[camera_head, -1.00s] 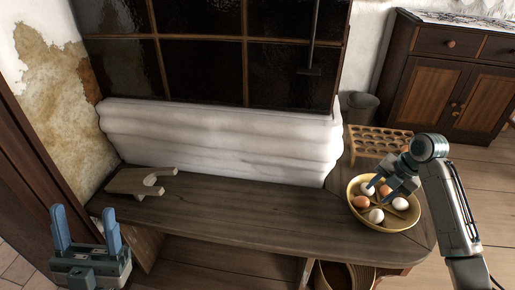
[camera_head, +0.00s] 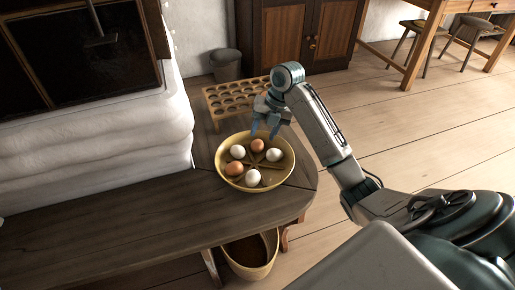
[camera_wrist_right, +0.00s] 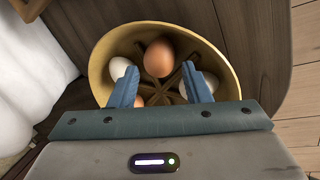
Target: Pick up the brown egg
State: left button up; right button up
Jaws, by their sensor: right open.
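A brown egg (camera_head: 257,145) lies in the back part of a yellow bowl (camera_head: 284,176). In the right wrist view this or the other brown egg (camera_wrist_right: 158,57) shows whole, just beyond my fingertips. A second brown egg (camera_head: 234,168) lies at the bowl's front left. Three white eggs (camera_head: 253,177) share the bowl, which has radial dividers. My right gripper (camera_head: 265,130) is open and empty over the bowl's back side, its blue fingers pointing down. In the right wrist view the open fingers (camera_wrist_right: 160,76) partly hide other eggs. My left gripper is out of view.
The bowl stands near the right end of a dark wooden bench (camera_head: 130,215). A wooden egg rack (camera_head: 232,97) stands behind it, and a bucket (camera_head: 226,65) farther back. A basket (camera_head: 250,258) sits below the bench end. A white stove ledge (camera_head: 100,130) is at left.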

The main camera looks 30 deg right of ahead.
aim_at(259, 141)
jog(key=b+x, duration=0.1)
jog(key=x, duration=0.3)
jog(key=shift+a+f+b, duration=0.2)
jog(key=shift+f+b, duration=0.15)
jog(key=shift+r, duration=0.1)
jog(key=c, duration=0.3)
